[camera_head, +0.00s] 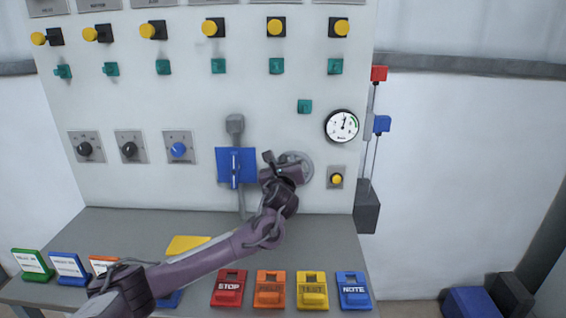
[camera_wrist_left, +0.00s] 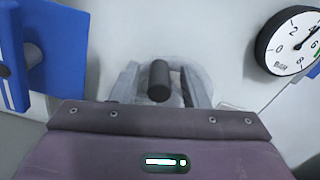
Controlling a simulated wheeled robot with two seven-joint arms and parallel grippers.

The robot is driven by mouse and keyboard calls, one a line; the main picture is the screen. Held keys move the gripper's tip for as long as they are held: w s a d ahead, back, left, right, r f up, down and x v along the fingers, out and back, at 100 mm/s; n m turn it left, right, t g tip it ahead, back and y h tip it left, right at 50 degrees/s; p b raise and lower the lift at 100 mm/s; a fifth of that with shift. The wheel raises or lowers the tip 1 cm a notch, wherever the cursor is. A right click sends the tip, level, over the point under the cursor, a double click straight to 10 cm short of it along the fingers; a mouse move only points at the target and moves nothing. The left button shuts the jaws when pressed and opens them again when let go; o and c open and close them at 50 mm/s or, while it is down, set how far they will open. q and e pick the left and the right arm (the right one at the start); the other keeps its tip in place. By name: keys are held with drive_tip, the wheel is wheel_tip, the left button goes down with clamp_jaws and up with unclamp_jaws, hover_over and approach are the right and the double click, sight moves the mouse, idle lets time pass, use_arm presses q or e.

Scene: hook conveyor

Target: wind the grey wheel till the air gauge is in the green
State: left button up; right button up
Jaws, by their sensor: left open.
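The grey wheel (camera_head: 305,163) is on the white panel, right of the blue plate, partly hidden by my left gripper (camera_head: 287,164). In the left wrist view the pale wheel (camera_wrist_left: 186,72) lies behind the fingers, with a dark round knob (camera_wrist_left: 159,80) standing out towards me. My left gripper (camera_wrist_left: 160,84) is open, one finger on each side of the knob; contact cannot be told. The white air gauge (camera_head: 342,126) is above right of the wheel and also shows in the wrist view (camera_wrist_left: 288,44). Its needle points up and slightly right, outside the green band on the right.
A blue plate with a lever (camera_head: 236,165) is close left of the wheel. A yellow button (camera_head: 336,179) is on its right. Coloured labelled blocks, including the red STOP one (camera_head: 229,287), stand on the grey desk (camera_head: 335,235).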

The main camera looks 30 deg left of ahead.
use_arm(q)
drive_tip(key=shift+c, duration=1.4)
drive_tip(key=c, duration=0.5)
clamp_jaws()
drive_tip(key=shift+f, duration=0.1)
use_arm(e)
drive_tip(key=shift+s+f, duration=0.1)
drive_tip(key=shift+s, duration=0.65)
use_arm(q)
drive_tip(key=shift+a, duration=0.1)
use_arm(e)
drive_tip(key=shift+d, duration=0.1)
